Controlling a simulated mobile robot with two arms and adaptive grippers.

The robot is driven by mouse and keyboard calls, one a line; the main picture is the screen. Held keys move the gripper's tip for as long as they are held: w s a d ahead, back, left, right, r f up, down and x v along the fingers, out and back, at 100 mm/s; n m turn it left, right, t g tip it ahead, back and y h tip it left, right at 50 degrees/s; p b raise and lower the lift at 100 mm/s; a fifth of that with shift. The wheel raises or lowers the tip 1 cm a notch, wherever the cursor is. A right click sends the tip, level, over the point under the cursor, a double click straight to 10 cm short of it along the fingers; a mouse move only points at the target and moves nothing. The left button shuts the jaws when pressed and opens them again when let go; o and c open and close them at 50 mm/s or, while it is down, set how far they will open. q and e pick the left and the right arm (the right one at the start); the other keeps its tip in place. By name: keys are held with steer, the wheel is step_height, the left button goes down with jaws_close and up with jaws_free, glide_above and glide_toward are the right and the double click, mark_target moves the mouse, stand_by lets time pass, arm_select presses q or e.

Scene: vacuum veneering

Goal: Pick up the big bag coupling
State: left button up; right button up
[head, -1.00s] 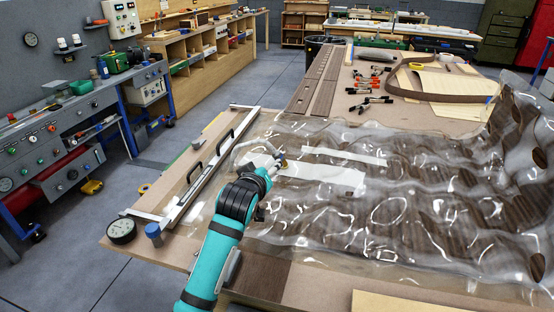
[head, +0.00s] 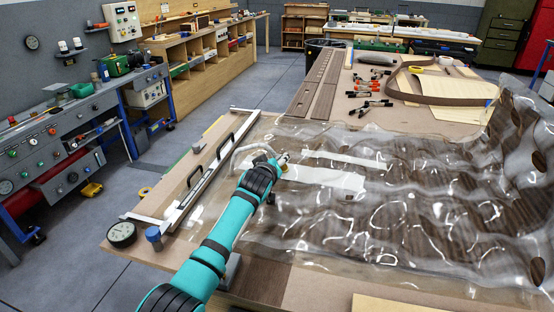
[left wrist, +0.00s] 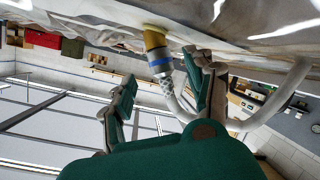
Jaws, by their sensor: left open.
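The big bag coupling (left wrist: 156,50) shows in the left wrist view as a brass fitting with a blue ring and a braided metal sleeve. Its brass end meets the clear vacuum bag (head: 420,210). A pale hose (left wrist: 270,105) curves away near the coupling; it also shows in the head view (head: 243,150). My left gripper (left wrist: 160,82) is open, with one finger left of the coupling and the other close on its right. I cannot tell whether that finger touches it. In the head view my arm hides most of this spot. My right gripper is not in view.
The wrinkled bag covers much of the table, over dark veneer. A metal clamping bar with black handles (head: 195,175) lies along the left edge, near a round gauge (head: 121,233) and a blue-capped part (head: 153,234). Several spring clamps (head: 368,88) lie farther back.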

arm_select(q)
steer(key=b+x, duration=0.1)
steer(key=x, duration=0.2)
steer(key=shift+s+a+f, duration=0.1)
steer(key=shift+w+f+b, duration=0.15)
steer(key=shift+w+b, duration=0.3)
steer(key=shift+w, duration=0.2)
steer(key=shift+c, duration=0.3)
jaws_close()
